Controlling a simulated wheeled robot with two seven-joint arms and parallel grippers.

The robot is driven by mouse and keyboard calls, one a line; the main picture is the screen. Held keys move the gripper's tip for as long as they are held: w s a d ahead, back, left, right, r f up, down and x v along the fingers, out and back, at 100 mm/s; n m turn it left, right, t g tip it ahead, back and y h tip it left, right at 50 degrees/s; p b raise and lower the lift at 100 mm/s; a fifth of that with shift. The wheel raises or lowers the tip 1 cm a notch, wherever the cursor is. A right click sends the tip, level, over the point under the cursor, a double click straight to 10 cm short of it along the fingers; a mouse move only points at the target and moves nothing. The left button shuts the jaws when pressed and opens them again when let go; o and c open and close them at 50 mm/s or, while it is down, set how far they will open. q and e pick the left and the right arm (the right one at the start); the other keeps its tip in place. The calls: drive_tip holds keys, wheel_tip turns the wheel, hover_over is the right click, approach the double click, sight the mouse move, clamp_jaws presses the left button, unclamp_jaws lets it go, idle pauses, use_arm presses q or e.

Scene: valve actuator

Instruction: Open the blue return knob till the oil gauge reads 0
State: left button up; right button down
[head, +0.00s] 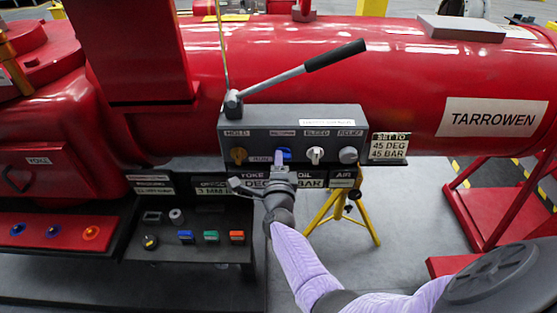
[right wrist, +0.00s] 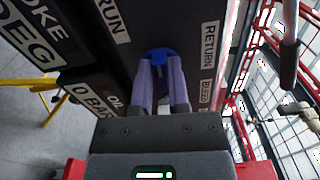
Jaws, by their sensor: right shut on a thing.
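The blue return knob (head: 284,154) sits on the front of the grey control block (head: 355,122). My right gripper (head: 279,162) reaches it from below and is shut on it. In the right wrist view, the two fingers of my right gripper (right wrist: 161,82) close around the blue knob (right wrist: 158,53), beside the RETURN label (right wrist: 209,44). The oil gauge (head: 312,183) is partly covered by my gripper in the head view. In the right wrist view the oil gauge (right wrist: 88,101) shows 0 BAR, as far as it is visible. My left gripper is not in view.
A bronze knob (head: 238,155) is left of the blue knob; a bleed knob (head: 315,155) and a relief knob (head: 348,155) are right. A lever with a black grip (head: 335,55) rises above the block. A yellow stand (head: 345,215) is below right.

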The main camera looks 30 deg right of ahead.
drive_tip(key=shift+f, duration=0.1)
idle(0.4)
drive_tip(key=c, duration=0.6)
unclamp_jaws()
drive_tip(key=shift+a, duration=0.1)
